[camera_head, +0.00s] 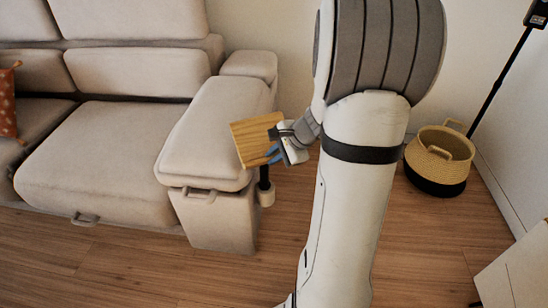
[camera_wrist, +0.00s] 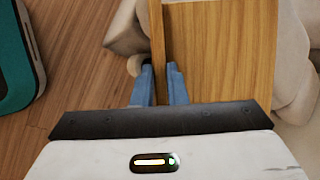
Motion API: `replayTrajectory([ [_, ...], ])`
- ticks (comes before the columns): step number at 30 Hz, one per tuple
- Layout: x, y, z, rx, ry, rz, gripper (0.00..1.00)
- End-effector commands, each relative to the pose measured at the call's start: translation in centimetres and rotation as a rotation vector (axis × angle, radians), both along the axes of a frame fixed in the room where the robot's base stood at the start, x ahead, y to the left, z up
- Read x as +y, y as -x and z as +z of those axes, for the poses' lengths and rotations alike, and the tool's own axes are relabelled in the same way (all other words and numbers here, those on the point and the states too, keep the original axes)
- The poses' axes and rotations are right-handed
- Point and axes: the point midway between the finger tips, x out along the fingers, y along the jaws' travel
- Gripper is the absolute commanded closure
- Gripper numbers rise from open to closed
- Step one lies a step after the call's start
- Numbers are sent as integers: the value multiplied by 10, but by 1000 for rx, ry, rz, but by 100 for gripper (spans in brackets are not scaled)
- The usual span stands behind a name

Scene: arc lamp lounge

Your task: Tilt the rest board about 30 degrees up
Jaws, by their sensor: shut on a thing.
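The rest board (camera_head: 254,138) is a light wooden panel beside the sofa's right armrest, tilted in the head view. A dark post with a pale foot is below it. In the wrist view the board (camera_wrist: 222,50) fills the upper right, with its edge running up between my fingers. My gripper (camera_head: 274,152) comes from the right and is shut on the board's edge. Its blue fingers (camera_wrist: 160,80) lie on either side of that edge in the wrist view. My arm hides part of the floor and wall behind.
The beige sofa (camera_head: 100,140) takes up the left, with its armrest (camera_head: 215,130) close to the board. A woven basket (camera_head: 440,160) stands at the right near a lamp pole (camera_head: 498,85). A pale furniture corner (camera_head: 515,270) is at bottom right.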

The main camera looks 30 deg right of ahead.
Motion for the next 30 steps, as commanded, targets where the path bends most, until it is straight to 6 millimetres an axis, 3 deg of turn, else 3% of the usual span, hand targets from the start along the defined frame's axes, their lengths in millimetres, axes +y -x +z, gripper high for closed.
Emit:
replayTrajectory([
  [3, 0, 0, 0, 1, 1, 0, 100],
  [4, 0, 0, 0, 1, 1, 0, 86],
  [12, 0, 0, 0, 1, 0, 0, 65],
  [20, -1, 1, 3, 0, 0, 0, 65],
  [30, -20, 27, 47, -1, 2, -1, 65],
])
